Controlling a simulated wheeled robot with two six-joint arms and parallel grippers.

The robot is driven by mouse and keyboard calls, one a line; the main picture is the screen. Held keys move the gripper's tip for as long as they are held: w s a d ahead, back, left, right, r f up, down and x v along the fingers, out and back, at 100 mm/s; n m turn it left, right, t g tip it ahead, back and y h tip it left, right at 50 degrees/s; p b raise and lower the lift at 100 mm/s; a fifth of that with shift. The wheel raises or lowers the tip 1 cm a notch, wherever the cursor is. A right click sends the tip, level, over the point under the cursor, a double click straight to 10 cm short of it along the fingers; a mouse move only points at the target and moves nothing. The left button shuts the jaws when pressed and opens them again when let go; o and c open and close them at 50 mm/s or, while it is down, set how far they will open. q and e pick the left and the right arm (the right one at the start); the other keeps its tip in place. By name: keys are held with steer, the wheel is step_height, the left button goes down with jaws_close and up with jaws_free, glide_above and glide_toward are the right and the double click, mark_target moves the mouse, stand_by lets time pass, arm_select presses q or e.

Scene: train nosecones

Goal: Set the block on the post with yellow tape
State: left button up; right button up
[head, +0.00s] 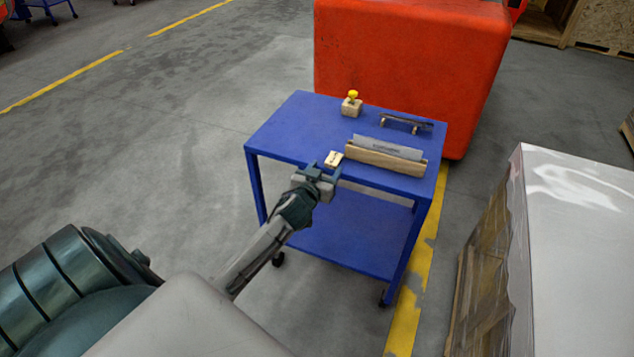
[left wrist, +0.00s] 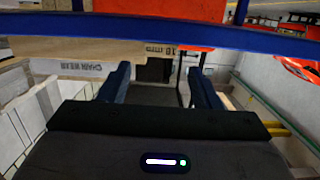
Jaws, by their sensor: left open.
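A small pale wooden block (head: 334,159) with dark marks lies at the front edge of the blue cart's top. A post with yellow on its top (head: 353,94) stands upright on a square wooden base (head: 351,108) near the back of the cart top. My left gripper (head: 322,172) is at the cart's front edge, just in front of the block. In the left wrist view its two fingers (left wrist: 160,88) are apart, with nothing clearly held between them. I cannot tell whether they touch the block. My right gripper is not in view.
On the blue cart (head: 290,130) a long wooden holder with a grey plate (head: 385,158) lies right of the block. A dark rail (head: 405,124) is behind it. An orange-red bin (head: 410,60) stands behind the cart. A wrapped pallet (head: 570,240) stands to the right. The cart's left top is clear.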

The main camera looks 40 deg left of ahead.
arm_select(q)
steer(key=v, duration=0.6)
steer(key=shift+b, duration=0.4)
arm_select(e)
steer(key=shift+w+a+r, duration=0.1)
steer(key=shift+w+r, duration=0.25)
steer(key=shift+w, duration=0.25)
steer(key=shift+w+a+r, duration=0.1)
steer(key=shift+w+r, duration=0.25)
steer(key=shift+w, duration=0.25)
